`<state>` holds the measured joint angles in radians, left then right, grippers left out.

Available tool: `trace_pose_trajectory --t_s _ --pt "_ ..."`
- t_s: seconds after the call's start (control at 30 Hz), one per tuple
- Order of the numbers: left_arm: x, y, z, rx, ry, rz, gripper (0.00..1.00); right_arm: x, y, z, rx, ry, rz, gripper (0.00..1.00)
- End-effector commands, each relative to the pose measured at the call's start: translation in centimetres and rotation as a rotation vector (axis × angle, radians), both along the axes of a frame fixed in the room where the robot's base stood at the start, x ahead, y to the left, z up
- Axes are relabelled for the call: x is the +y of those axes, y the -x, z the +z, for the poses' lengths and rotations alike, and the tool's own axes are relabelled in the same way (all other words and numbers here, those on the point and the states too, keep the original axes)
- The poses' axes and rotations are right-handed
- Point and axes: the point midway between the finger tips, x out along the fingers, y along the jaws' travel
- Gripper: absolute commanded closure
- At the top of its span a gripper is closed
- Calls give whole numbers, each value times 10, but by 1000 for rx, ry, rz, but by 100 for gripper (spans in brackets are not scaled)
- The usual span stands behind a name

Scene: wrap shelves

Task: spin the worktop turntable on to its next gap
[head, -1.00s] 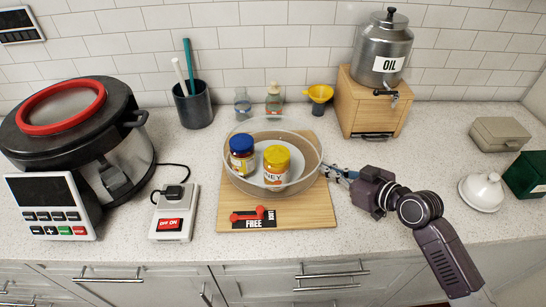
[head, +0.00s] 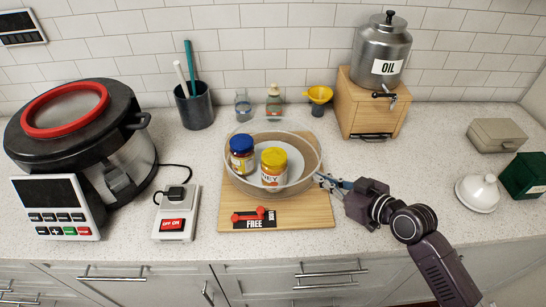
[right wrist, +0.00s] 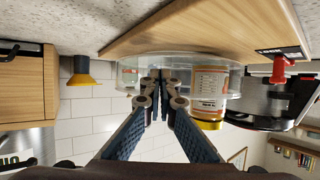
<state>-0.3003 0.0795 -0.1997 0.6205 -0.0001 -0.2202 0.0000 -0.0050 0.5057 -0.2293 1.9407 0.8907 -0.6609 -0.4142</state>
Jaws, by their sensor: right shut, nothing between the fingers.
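The turntable (head: 307,175) is a round tray with a clear rim on a wooden board (head: 232,213). A jar with a blue lid (head: 242,157) and a honey jar with a yellow lid (head: 273,168) stand in it, side by side near the front left. The honey jar also shows in the right wrist view (right wrist: 209,92). My right gripper (head: 320,178) is shut and empty, its fingertips at the right side of the clear rim. In the right wrist view the fingertips (right wrist: 161,75) are close against the rim; I cannot tell whether they touch. My left gripper is not in view.
A red lever with a FREE label (head: 254,218) sits at the board's front. Behind the turntable stand two small bottles (head: 274,103) and a yellow funnel (head: 319,95). An oil dispenser (head: 385,55) on a wooden stand is at the back right. A switch box (head: 176,214) is left of the board.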

Motion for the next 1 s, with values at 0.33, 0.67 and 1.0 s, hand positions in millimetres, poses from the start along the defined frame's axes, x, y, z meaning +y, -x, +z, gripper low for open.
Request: trace_pose_trajectory --t_s 0.33,0.67,1.0 --pt "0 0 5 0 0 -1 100 6 6 0 0 -1 0 100" --pt "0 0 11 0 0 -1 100 11 10 1 1 -2 0 100" --pt "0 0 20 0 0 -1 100 23 22 1 0 -2 1 100"
